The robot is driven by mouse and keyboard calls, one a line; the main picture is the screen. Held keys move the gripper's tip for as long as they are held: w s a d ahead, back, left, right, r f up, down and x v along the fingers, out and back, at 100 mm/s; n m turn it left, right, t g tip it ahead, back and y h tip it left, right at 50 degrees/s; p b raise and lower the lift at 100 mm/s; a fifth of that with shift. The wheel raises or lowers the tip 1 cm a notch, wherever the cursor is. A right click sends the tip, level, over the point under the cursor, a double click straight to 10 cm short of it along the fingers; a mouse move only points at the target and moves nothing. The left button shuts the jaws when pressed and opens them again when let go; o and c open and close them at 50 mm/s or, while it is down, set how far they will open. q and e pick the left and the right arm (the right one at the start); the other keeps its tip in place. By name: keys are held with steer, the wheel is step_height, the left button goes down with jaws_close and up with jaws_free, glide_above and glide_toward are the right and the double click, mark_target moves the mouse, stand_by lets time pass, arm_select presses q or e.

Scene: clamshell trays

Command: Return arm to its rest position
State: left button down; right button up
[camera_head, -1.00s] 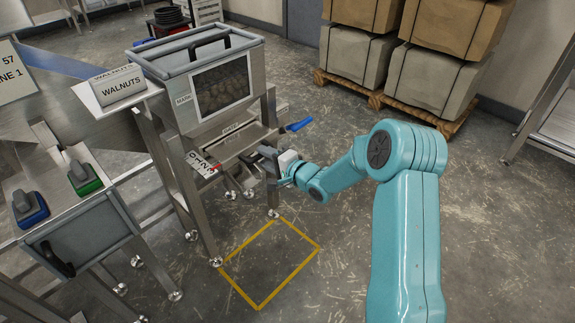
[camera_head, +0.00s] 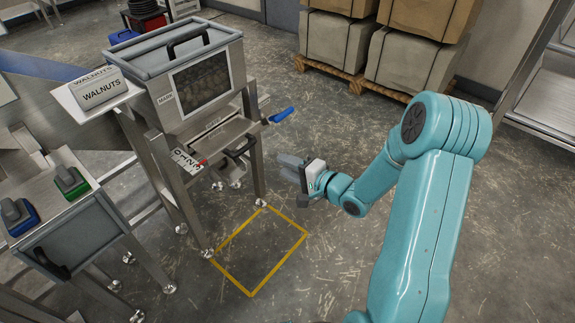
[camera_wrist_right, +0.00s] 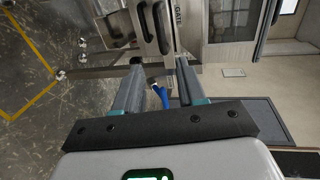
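My right gripper (camera_head: 290,172) hangs in the air to the right of the walnut hopper stand, clear of it. In the right wrist view its two fingers (camera_wrist_right: 160,78) are spread apart with nothing held between them. The teal right arm reaches in from the lower right, bent at the elbow. The hopper (camera_head: 205,82) holds walnuts behind a window. My left gripper is out of view.
A yellow floor square (camera_head: 251,294) lies in front of the stand. A bench with blue and green clamps (camera_head: 70,182) is at left. Floor around the gripper is clear.

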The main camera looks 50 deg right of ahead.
steer(key=w+a+f+n+y, duration=0.1)
steer(key=w+a+n+y, duration=0.15)
steer(key=a, duration=0.65)
steer(key=s+a+f+n+g+y, duration=0.1)
steer(key=a+f+g, duration=0.2)
steer(key=a+f, duration=0.45)
steer(key=s+a+f+g+y, duration=0.1)
steer(key=a+f+g+y, duration=0.2)
steer(key=a, duration=0.7)
steer(key=s+a+f+n+g+h, duration=0.2)
steer(key=s+f+n+g, duration=0.35)
steer(key=s, duration=0.35)
steer(key=s+a+f+n+g+h, duration=0.1)
steer(key=s+f+n+g+h, duration=0.1)
steer(key=s+f+n+g, duration=0.45)
step_height(320, 180, up, 24)
steer(key=s+t+p, duration=0.1)
steer(key=t+p, duration=0.1)
steer(key=p, duration=2.2)
steer(key=shift+s+a+t, duration=0.15)
steer(key=shift+s+t, duration=0.15)
steer(key=shift+s, duration=0.1)
